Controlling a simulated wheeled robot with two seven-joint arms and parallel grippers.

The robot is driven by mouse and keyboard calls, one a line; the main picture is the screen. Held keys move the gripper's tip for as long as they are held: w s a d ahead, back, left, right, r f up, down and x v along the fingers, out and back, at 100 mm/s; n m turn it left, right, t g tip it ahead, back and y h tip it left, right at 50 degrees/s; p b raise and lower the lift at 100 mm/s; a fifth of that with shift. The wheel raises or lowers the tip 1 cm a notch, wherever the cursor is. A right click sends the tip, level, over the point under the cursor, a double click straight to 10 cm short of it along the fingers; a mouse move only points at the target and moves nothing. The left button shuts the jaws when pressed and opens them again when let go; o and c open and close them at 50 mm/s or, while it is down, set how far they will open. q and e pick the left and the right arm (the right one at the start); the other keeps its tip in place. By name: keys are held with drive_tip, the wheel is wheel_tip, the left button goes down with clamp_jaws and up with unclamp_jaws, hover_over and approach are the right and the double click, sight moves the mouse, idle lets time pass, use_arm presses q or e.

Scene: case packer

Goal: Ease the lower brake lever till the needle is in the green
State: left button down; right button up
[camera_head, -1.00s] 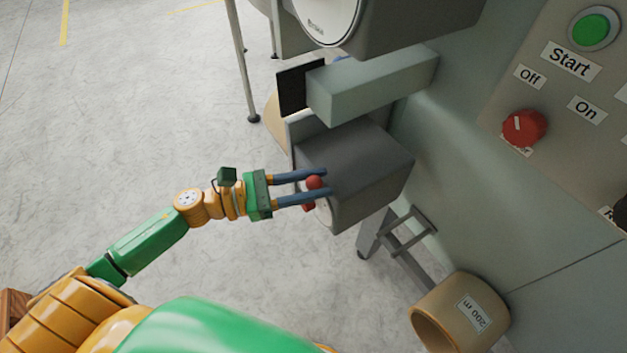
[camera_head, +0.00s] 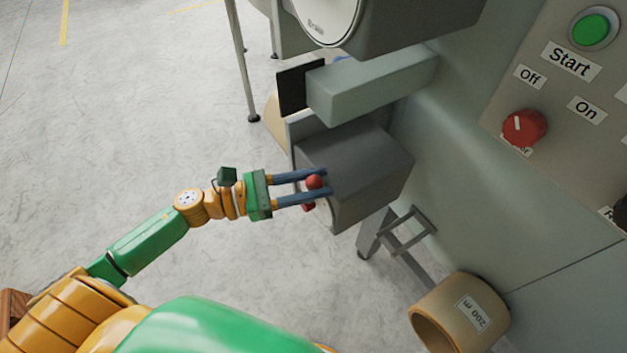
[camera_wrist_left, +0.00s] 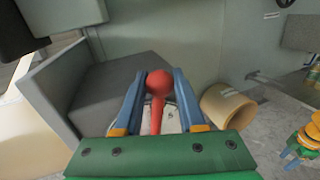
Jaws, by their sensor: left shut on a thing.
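The red brake lever (camera_wrist_left: 156,115) has a round knob and sits on the front of the lower grey box (camera_head: 362,168). It also shows in the head view (camera_head: 314,182). My left gripper (camera_head: 322,181) is level with the lever and shut on its knob; in the left wrist view its blue fingers (camera_wrist_left: 160,84) stand on either side of the knob. A pale dial face shows behind the lever in the wrist view, partly covered by the lever and fingers; I cannot read its needle or a green zone.
A pale green beam (camera_head: 372,84) juts out above the lower box, with an upper dial housing (camera_head: 410,25) over it. A tan roll labelled 200 m (camera_head: 445,318) lies at lower right. A control panel (camera_head: 560,95) stands at right. The floor at left is clear.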

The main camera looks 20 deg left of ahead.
use_arm(q)
drive_tip(key=w+a+n+b, duration=0.1)
drive_tip(key=b, duration=0.1)
drive_tip(key=w+a+n+b, duration=0.1)
drive_tip(key=n+b, duration=0.1)
drive_tip(key=shift+a+f+t+h+b, duration=0.2)
drive_tip(key=shift+a+t+h+b, duration=0.1)
drive_tip(key=shift+t+b, duration=0.1)
drive_tip(key=shift+w+a+r+n, duration=0.1)
drive_tip(key=shift+a+r+n, duration=0.05)
drive_tip(key=shift+r+n, duration=0.3)
drive_tip(key=c, duration=0.5)
unclamp_jaws()
drive_tip(key=shift+f, duration=0.15)
drive_tip(key=b+v, duration=0.2)
drive_tip(key=v, duration=0.5)
